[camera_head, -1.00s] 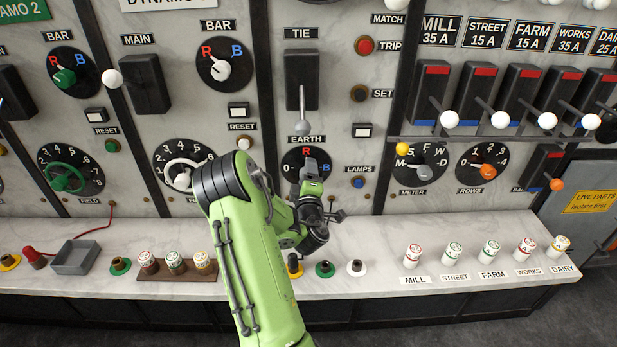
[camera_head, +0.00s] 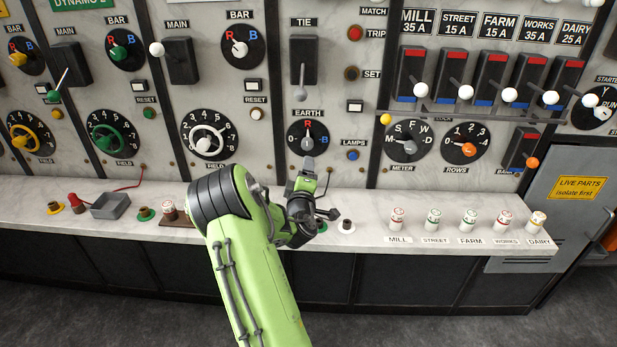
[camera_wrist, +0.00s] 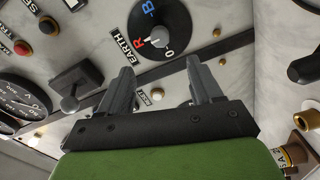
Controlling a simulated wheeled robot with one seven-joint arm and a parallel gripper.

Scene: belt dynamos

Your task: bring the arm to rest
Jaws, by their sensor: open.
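My gripper (camera_head: 308,168) is at the end of my green arm, in front of the lower panel and above the marble shelf. In the wrist view its two grey fingers (camera_wrist: 157,90) stand apart with nothing between them. The earth selector knob (camera_head: 307,139), a black dial marked R, B and 0, is just behind and above the gripper in the head view. It also shows beyond the fingers in the wrist view (camera_wrist: 160,30). I cannot tell the exact gap between the fingers and the panel.
The marble shelf (camera_head: 370,228) runs below the panel, with several labelled fuses (camera_head: 433,218) at the right and a grey tray (camera_head: 110,205) at the left. The tie lever (camera_head: 301,85) hangs above the gripper. Several feeder levers (camera_head: 465,92) stick out at the upper right.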

